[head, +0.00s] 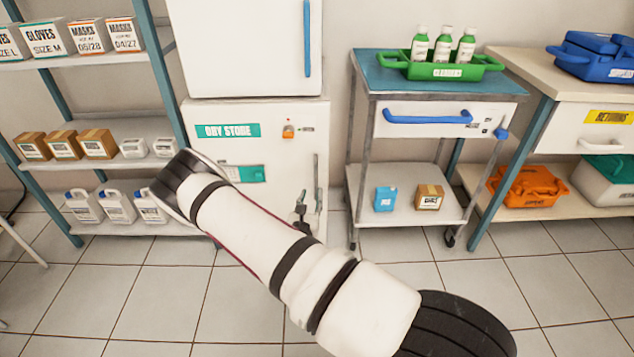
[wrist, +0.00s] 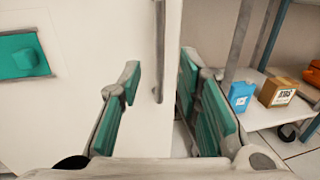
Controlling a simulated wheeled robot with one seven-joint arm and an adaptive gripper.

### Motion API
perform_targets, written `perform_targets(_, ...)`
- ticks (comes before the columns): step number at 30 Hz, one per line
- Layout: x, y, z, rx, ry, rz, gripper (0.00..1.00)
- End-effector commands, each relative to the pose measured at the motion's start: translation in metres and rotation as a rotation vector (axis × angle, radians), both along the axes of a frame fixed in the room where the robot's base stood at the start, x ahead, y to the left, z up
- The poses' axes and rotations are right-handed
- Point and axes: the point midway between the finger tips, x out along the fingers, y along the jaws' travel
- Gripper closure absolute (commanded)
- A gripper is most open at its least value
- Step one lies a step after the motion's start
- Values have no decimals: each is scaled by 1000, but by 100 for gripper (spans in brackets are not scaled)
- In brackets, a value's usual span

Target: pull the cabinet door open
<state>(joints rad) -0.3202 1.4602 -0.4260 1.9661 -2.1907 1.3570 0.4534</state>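The white cabinet (head: 270,150) carries a "DRY STORE" label, and its door looks shut. Its grey vertical door handle (head: 317,183) is near the door's right edge. In the wrist view the handle (wrist: 160,60) stands upright between my two fingertips, with space on both sides. My gripper (wrist: 160,75) is open, with teal-padded fingers, and nothing is held. How far the handle reaches in between the fingers I cannot tell. In the head view only a small part of my gripper (head: 303,208) shows beside the handle's lower part; my arm hides the lower door.
A teal latch-like fitting (wrist: 22,60) is on the cabinet front. A metal cart (head: 420,190) stands to the right, with a blue box (head: 385,199) and a brown box (head: 429,197) on its lower shelf. A supply shelf (head: 110,160) is at left. The tiled floor in front is clear.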

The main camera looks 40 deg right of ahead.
Motion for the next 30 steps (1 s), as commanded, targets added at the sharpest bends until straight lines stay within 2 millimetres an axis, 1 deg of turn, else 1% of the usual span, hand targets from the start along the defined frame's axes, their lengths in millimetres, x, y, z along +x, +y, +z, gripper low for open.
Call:
perform_targets(1, 8, -9, -1, 1, -4, -3, 68)
perform_targets(6, 31, -32, -2, 0, -3, -2, 68)
perform_targets(9, 43, -45, -1, 0, -3, -3, 68)
perform_targets(13, 55, -57, -2, 0, -1, -2, 68)
perform_targets(18, 63, -65, -1, 1, 1, -1, 68)
perform_targets(27, 65, -66, 0, 0, 0, -1, 68)
perform_targets(28, 65, -66, 0, 0, 0, -1, 71)
perform_targets(29, 65, -66, 0, 0, 0, -1, 78)
perform_targets(30, 65, -66, 0, 0, 0, -1, 87)
